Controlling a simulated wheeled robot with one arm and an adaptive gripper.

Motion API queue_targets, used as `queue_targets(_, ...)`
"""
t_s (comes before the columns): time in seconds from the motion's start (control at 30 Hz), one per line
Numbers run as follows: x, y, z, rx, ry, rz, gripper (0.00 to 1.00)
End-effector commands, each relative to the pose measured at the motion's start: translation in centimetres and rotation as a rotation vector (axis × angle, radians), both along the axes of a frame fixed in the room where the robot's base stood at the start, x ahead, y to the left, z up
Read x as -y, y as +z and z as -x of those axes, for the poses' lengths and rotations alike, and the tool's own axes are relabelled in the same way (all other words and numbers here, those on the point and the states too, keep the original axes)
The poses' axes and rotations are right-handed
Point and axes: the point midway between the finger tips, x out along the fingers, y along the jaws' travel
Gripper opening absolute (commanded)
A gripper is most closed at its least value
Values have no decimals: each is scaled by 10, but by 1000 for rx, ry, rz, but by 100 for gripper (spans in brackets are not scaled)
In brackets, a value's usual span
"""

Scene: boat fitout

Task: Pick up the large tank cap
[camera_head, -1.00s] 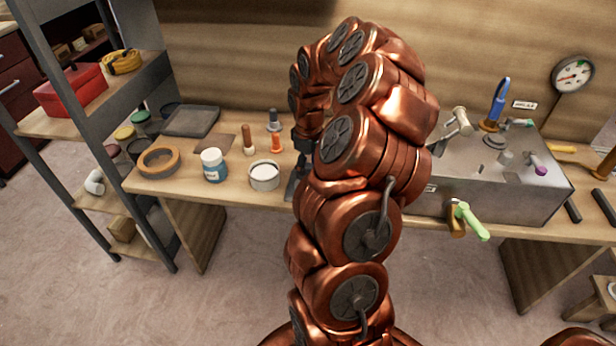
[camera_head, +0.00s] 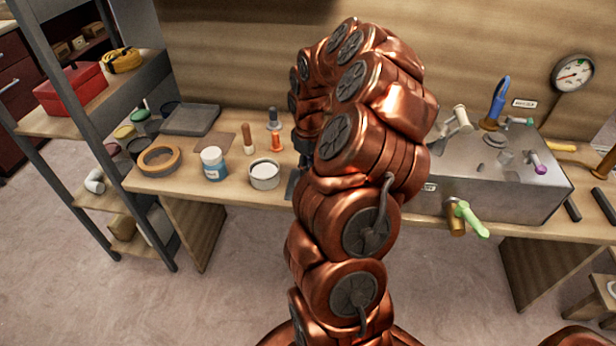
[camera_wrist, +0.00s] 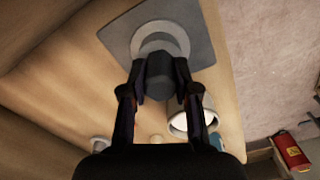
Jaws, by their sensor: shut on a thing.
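In the wrist view, my gripper (camera_wrist: 160,88) is shut on a dark grey, many-sided piece, which I take to be the large tank cap (camera_wrist: 160,72). The fingers press it from both sides. Beyond it, a pale round disc or ring (camera_wrist: 160,40) sits on a dark grey square plate (camera_wrist: 196,40) on the bench. The cap overlaps the ring's near edge in the picture. In the head view, the gripper (camera_head: 302,145) is mostly hidden behind my copper arm, and the cap cannot be made out. A corner of the plate (camera_head: 292,186) shows there.
A white-topped tin (camera_head: 264,175), a blue-and-white jar (camera_head: 213,164), an orange tape roll (camera_head: 158,161) and upright fittings (camera_head: 275,142) stand left on the bench (camera_head: 230,120). A metal tank (camera_head: 490,187) with valves stands right. A shelf rack (camera_head: 125,85) is far left.

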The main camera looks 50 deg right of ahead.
Motion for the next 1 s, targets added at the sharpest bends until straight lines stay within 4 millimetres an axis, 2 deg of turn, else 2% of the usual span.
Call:
queue_targets(0.27, 0, 3, 0, 1, 0, 1, 0)
queue_targets(0.67, 1, 36, -1, 1, 0, 3, 0)
queue_targets(1.0, -12, 38, 22, 1, -1, 2, 0)
